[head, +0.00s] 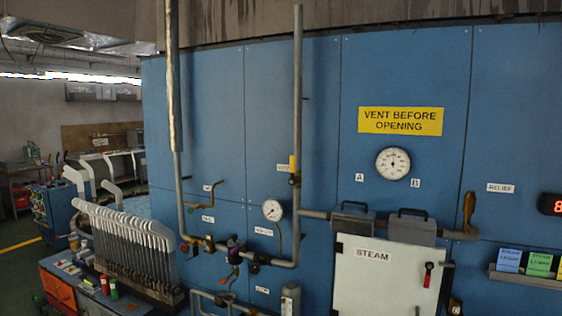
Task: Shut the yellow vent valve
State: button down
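A yellow valve lever (292,163) sits on the tall grey vertical pipe (298,90), near the middle of the head view. The lever points up, roughly in line with the pipe. A dark valve body (294,180) shows just below it. A small white label is beside it on the left; its text is too small to read surely. My gripper is not in view, and nothing touches the lever.
A pressure gauge (272,210) and thin pipes are left of and below the valve. The white STEAM door (375,280) has a red-handled latch (428,275). A yellow VENT BEFORE OPENING sign (400,121) hangs above a dial (393,163). White leg forms (125,240) stand left.

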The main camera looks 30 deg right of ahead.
aim_at(293, 181)
jog(key=u, duration=0.05)
jog(key=i, duration=1.25)
jog(key=u, duration=0.5)
